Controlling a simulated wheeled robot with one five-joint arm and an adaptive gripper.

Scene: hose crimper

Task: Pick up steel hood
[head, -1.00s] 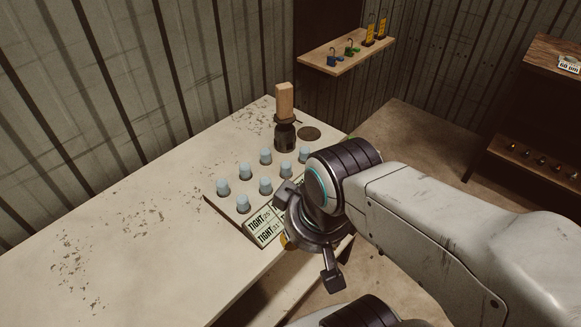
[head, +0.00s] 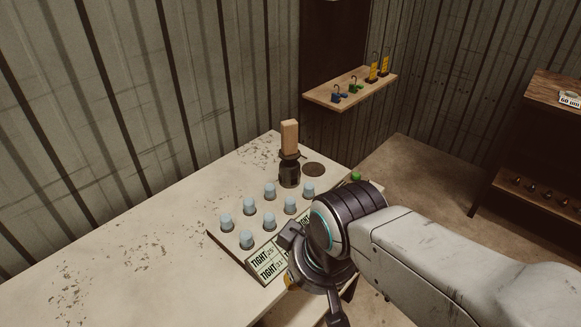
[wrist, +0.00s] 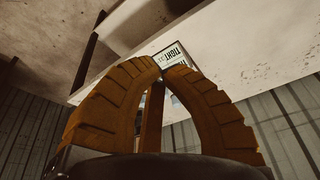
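Several pale blue-grey caps (head: 269,190) stand upright in rows on a labelled board on the table. I cannot tell for sure which thing is the steel hood; these caps are the likeliest match. My gripper (wrist: 163,68) shows in the wrist view as two ridged orange-brown fingers. Their tips meet or nearly meet, with nothing seen held between them. In the head view my wrist is at the board's right front edge, hides part of it, and covers most of the fingers. The wrist view shows a labelled board face (wrist: 172,52) beyond the fingertips.
A dark cylinder (head: 289,174) with a wooden block on top stands behind the caps, beside a dark round disc (head: 314,169). A green thing (head: 356,176) is at the table's right edge. A wall shelf (head: 350,90) holds small items. The table's left part (head: 120,250) is clear.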

